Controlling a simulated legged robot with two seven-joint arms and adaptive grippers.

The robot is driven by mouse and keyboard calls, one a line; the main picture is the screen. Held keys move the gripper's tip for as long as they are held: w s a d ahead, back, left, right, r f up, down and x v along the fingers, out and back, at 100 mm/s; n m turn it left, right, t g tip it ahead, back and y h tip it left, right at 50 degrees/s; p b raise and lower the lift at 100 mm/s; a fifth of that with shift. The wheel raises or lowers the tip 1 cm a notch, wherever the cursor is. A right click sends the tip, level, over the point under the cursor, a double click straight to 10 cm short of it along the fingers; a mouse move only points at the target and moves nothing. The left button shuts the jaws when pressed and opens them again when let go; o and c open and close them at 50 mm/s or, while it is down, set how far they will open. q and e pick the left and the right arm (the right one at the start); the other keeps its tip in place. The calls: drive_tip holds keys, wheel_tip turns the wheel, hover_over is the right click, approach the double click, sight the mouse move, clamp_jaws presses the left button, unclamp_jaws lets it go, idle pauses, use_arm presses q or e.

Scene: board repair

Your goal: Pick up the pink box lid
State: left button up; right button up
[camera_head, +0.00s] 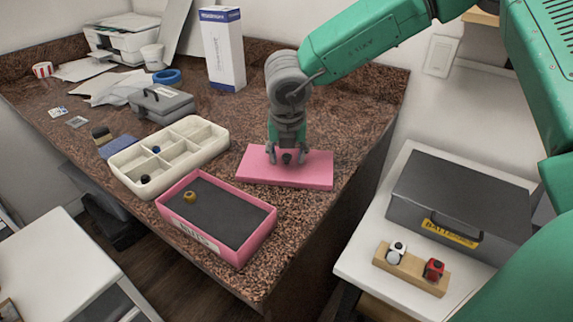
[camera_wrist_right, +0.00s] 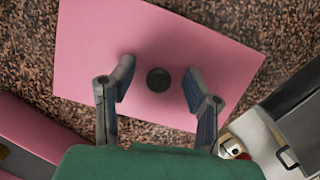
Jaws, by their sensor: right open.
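The pink box lid (camera_head: 310,170) lies flat on the brown speckled counter, behind and right of the open pink box. A dark round knob sits at its middle; it shows clearly in the right wrist view (camera_wrist_right: 158,80). My right gripper (camera_head: 287,160) points down over the lid, with its fingers on either side of the knob. In the right wrist view the right gripper (camera_wrist_right: 158,90) is open, and a gap shows between each finger and the knob. The pink box (camera_head: 262,228) has a dark inside with a small yellow-brown piece in it. My left gripper is not in view.
A cream compartment tray (camera_head: 131,181) stands left of the pink box. A grey case (camera_head: 163,106), a blue ring (camera_head: 167,76) and a tall white-blue carton (camera_head: 222,50) are farther back. A dark battery box (camera_head: 455,195) stands on the white side table at right.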

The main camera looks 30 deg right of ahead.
clamp_jaws()
drive_tip(key=shift+r, duration=0.1)
